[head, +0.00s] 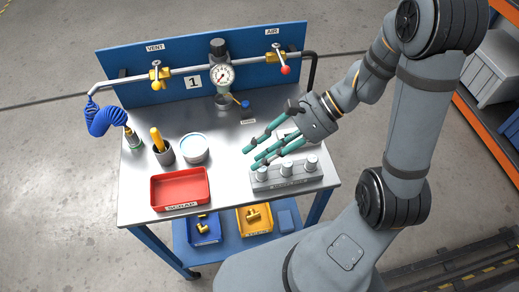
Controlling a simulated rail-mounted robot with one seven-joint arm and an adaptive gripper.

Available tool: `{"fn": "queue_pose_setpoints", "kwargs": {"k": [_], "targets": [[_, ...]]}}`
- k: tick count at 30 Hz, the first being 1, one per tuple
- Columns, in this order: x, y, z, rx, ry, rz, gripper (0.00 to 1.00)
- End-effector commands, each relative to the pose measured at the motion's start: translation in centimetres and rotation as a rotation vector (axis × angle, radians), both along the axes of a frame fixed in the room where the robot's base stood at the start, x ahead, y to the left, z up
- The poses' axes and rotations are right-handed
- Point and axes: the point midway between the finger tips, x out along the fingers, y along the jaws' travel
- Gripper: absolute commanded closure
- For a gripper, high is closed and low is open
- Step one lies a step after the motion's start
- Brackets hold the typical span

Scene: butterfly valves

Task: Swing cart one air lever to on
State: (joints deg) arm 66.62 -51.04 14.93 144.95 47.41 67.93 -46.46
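Cart one (130,191) is a steel-topped bench with a blue back panel bearing a "1" sign (193,82). The air valve (277,52) is a yellow body on the grey pipe under the AIR label, at the panel's right. Its air lever (284,68) has a red tip and points down toward the front, across the pipe. My gripper (250,157) has green fingers spread apart and looks open and empty. It hangs over the right half of the bench, below and in front of the air lever, and apart from it.
A vent valve (157,75) with a yellow lever sits left on the pipe. A gauge (222,74) and a small blue-handled drain valve (243,103) are between. A red scrap tray (180,188), white tub (194,148), tool cup (164,153) and grey block with pegs (287,178) occupy the bench.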

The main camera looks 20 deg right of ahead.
Motion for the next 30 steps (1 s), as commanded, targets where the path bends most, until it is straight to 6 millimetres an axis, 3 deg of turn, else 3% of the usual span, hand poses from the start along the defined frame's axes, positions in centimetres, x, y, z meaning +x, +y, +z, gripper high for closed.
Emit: {"fn": "queue_pose_setpoints", "kwargs": {"k": [8,14,23,30], "targets": [[0.3,-0.1,0.0,0.008,0.005,-0.019,0.73],[2.3,-1.2,0.3,0.070,0.040,-0.157,0.73],[7.3,-5.1,1.5,0.237,0.101,-0.482,0.73],[10.5,-9.3,2.6,0.368,0.126,-0.707,0.73]]}}
